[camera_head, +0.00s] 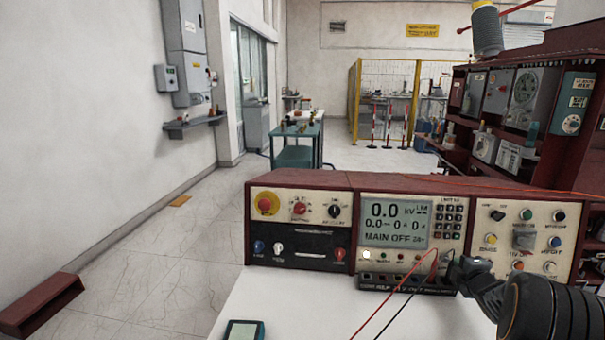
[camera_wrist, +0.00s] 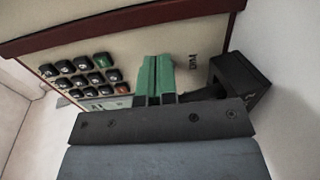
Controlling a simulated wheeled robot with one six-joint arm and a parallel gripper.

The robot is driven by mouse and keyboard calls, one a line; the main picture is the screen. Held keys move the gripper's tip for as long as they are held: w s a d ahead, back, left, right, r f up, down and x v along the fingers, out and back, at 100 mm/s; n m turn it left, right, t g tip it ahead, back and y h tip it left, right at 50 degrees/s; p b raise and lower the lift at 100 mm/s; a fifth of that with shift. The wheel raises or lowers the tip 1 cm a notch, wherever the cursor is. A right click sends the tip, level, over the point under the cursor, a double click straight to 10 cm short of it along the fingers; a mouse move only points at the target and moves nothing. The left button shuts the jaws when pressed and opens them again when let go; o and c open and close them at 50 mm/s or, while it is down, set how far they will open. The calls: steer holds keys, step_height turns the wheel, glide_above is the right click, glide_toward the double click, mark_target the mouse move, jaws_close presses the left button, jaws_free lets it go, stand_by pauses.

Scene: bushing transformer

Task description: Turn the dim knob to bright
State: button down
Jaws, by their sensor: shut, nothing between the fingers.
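The long console with a dark red frame (camera_head: 420,184) and cream panels stands across the front in the head view. Its right panel (camera_head: 508,228) carries several small knobs and buttons, with labels too small to read surely. I cannot tell which one is the dim knob. My gripper (camera_head: 462,270) is low in front of the console, near the gap between the display panel and the right panel. In the wrist view, its green fingers (camera_wrist: 155,78) are shut and empty, pointing at the cream panel. A block of dark keys (camera_wrist: 88,75) lies to their left. Any contact is unclear.
A black box (camera_wrist: 240,85) is close to the right of the fingers. Red and black leads (camera_head: 402,290) hang over the white tabletop (camera_head: 300,298). A dark handheld device (camera_head: 244,331) lies at the front edge. A dark red shelf rack stands behind, right.

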steer(key=shift+w+a+r, duration=0.25)
steer(key=shift+w+r, duration=0.05)
steer(key=shift+w, duration=0.05)
steer(key=shift+f+b, duration=0.2)
steer(key=shift+b, duration=1.4)
steer(key=shift+s+d+r, duration=0.1)
steer(key=shift+d, duration=0.15)
stand_by(0.5)
steer(key=shift+s, duration=0.1)
steer(key=shift+s+f, duration=0.2)
steer(key=shift+s, duration=0.15)
steer(key=v, duration=0.3)
steer(key=shift+s+d+r+p, duration=0.1)
steer(key=shift+s+d+p, duration=0.1)
steer(key=shift+p, duration=0.1)
steer(key=shift+s+a, duration=0.15)
steer(key=shift+s, duration=0.45)
